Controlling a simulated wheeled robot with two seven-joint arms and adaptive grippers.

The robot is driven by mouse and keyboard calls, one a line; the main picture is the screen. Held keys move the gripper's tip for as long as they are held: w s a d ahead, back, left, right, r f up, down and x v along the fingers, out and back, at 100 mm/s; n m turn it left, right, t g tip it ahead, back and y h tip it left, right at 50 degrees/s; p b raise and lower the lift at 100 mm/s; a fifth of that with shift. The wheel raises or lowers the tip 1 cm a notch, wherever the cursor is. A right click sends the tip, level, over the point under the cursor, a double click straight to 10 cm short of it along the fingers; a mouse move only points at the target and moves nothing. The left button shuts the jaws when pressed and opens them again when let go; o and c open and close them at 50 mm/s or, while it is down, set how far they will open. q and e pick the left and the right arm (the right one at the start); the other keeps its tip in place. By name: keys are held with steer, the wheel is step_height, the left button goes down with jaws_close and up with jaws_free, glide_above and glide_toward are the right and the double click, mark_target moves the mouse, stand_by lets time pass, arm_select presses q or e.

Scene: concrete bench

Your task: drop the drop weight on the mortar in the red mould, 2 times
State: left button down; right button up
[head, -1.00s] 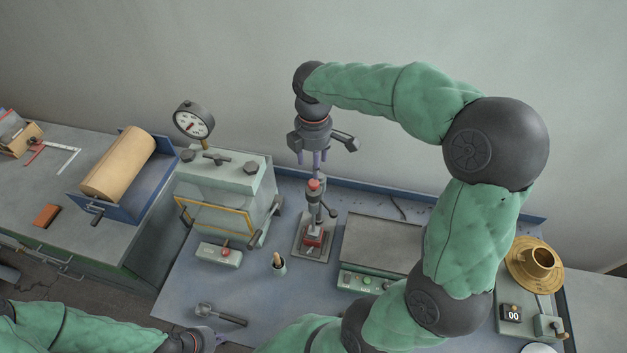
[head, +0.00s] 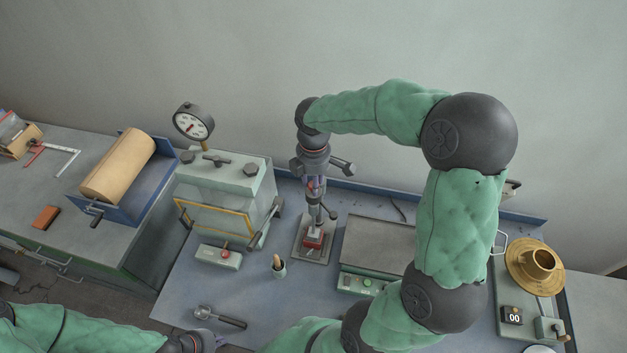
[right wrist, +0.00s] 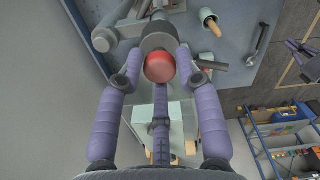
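The drop weight device (head: 318,213) stands upright on a metal base plate (head: 301,251) in the middle of the bench. The red mould (head: 314,242) sits at its foot; the mortar inside is too small to make out. A red knob (right wrist: 160,67) tops the device. My right gripper (head: 315,183) is above the device, pointing down, its purple fingers around the knob. In the right wrist view, the fingers (right wrist: 157,70) are spread on both sides of the knob with gaps. My left gripper (head: 205,340) is only partly in view at the bottom edge, its fingers not clear.
A press with a gauge (head: 193,122) stands left of the device. A small pot with a wooden handle (head: 278,267) and a scoop (head: 220,317) lie in front. A grey-topped box (head: 380,243) is close on the right. A brass flow table (head: 535,262) stands further right.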

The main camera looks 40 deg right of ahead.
jaws_close()
step_height(320, 180, up, 7)
steer(key=p, duration=0.4)
steer(key=shift+r+p, duration=0.1)
steer(key=shift+p, duration=0.25)
steer(key=shift+w+d, duration=0.1)
steer(key=shift+w, duration=0.05)
steer(key=o, duration=0.7)
jaws_free()
step_height(320, 180, up, 12)
